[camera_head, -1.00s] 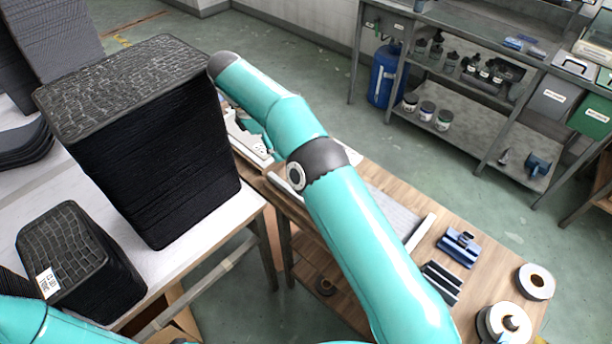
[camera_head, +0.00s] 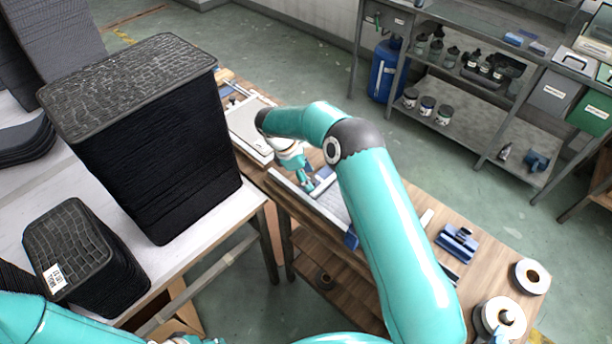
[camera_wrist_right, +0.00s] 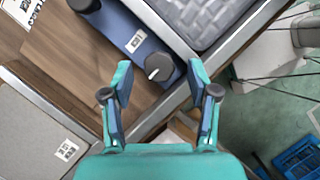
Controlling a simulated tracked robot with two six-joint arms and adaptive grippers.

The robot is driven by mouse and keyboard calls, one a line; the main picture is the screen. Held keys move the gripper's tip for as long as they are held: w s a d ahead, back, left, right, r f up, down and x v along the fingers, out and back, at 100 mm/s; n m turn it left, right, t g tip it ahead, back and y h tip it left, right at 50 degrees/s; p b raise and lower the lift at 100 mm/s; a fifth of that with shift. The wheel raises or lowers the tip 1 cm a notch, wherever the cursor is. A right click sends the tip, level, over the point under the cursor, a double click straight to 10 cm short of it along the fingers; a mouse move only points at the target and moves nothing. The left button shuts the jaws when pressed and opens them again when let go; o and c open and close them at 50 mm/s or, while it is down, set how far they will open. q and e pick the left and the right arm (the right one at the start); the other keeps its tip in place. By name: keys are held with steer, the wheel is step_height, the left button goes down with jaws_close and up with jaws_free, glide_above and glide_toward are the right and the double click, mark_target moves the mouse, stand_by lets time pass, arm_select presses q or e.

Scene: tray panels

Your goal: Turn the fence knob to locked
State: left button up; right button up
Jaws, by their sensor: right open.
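The fence knob (camera_wrist_right: 159,66) is a dark round knob with a white pointer line, on a blue block (camera_wrist_right: 122,38) with a white label, in the right wrist view. My right gripper (camera_wrist_right: 163,75) is open, its two fingertips apart on either side of the knob in the picture; I cannot tell whether they touch it. In the head view my right gripper (camera_head: 308,183) is small and partly hidden by my arm, above the framed panel on the wooden bench. The knob cannot be made out there. My left gripper does not show clearly.
A grey textured panel (camera_wrist_right: 205,18) in a metal frame lies beside the blue block. Tall stacks of black trays (camera_head: 160,150) stand on the white table (camera_head: 225,210) at left. A blue clamp-like tool (camera_head: 457,242) and tape rolls (camera_head: 531,276) lie on the bench.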

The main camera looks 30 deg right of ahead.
steer(key=shift+s+d+f, duration=0.1)
steer(key=shift+d+f, duration=0.05)
steer(key=shift+f, duration=0.3)
